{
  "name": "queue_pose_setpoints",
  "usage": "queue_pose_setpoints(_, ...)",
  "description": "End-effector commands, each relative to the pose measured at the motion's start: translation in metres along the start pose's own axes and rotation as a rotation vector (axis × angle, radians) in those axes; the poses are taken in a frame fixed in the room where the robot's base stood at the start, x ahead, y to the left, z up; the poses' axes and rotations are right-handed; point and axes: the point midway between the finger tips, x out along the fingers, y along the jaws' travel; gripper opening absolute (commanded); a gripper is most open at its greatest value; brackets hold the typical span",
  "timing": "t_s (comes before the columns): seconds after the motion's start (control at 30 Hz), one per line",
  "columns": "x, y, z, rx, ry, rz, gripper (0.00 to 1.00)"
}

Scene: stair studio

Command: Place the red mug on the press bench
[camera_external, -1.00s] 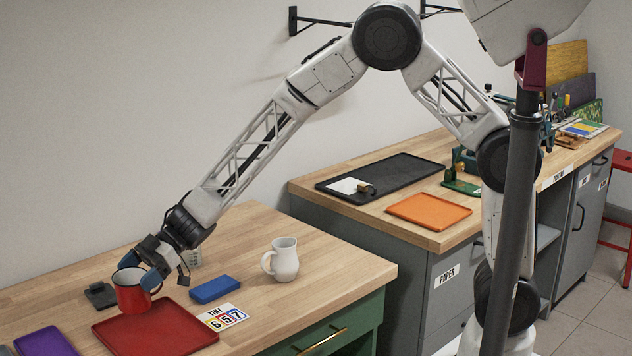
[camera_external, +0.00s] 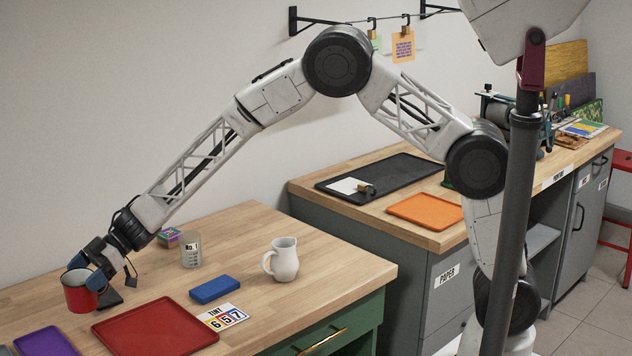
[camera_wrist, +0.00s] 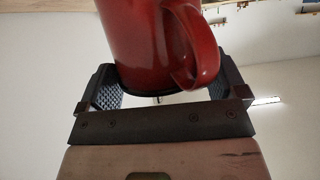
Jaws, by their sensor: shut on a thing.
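The red mug (camera_external: 80,291) is upright at the far left in the external view, held by my gripper (camera_external: 90,274). The wrist view shows the red mug (camera_wrist: 150,45) between the two dark textured pads of my gripper (camera_wrist: 165,92), with its handle toward the camera. The mug appears raised above the lower wooden table, left of the red tray. The higher wooden bench (camera_external: 440,236) at the right, with drawers and a "PAPER" label, carries a black tray (camera_external: 400,170) and an orange tray (camera_external: 425,211). I cannot tell which surface is the press bench.
On the lower table (camera_external: 335,262) are a red tray (camera_external: 155,330), purple tray (camera_external: 45,342), blue block (camera_external: 215,289), white pitcher (camera_external: 282,260), "TINT" card (camera_external: 222,317) and glass beaker (camera_external: 190,250). A dark pole (camera_external: 515,200) stands in the foreground.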

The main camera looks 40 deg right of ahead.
Motion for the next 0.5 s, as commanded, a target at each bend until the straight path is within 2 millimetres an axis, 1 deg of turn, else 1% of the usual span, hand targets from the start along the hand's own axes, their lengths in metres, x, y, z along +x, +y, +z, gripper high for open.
queue_pose_setpoints(0.1,0.0063,0.0076,-0.002,0.0,0.0,0.0,0.62)
queue_pose_setpoints(0.2,0.0088,0.0106,-0.0025,0.0,0.0,0.0,0.62)
queue_pose_setpoints(0.5,0.0094,0.0113,-0.0027,0.0,0.0,0.0,0.62)
